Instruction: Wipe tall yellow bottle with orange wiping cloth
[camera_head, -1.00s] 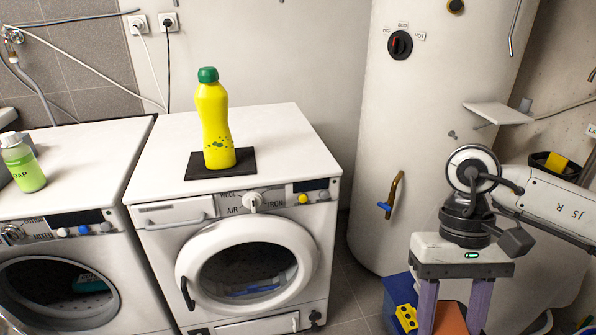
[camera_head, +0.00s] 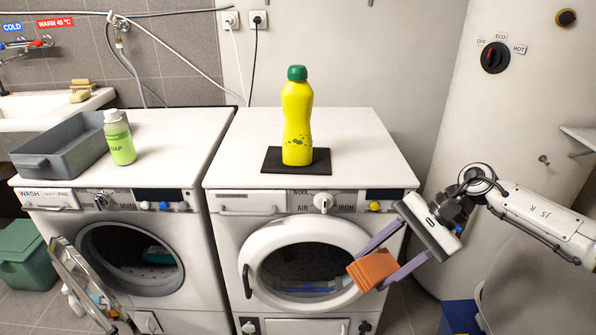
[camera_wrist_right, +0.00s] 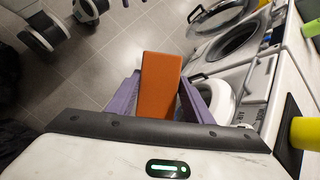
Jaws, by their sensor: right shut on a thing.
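The tall yellow bottle (camera_head: 297,112) with a green cap stands upright on a black mat (camera_head: 318,168) on top of the right-hand machine. Dark greenish spots show on its lower front. My right gripper (camera_head: 374,270) is shut on the orange wiping cloth (camera_head: 371,270), which looks like a folded block. It holds the cloth in front of that machine's door, below and to the right of the bottle and apart from it. The cloth also shows between the purple fingers in the right wrist view (camera_wrist_right: 160,85), with part of the bottle (camera_wrist_right: 306,133) at the right edge. My left gripper is not in view.
The right-hand machine (camera_head: 235,150) has free top space around the mat. On the left machine stand a green soap bottle (camera_head: 119,138) and a grey tub (camera_head: 60,150). A white boiler (camera_head: 480,130) stands at the right. The left machine's door (camera_head: 85,280) hangs open.

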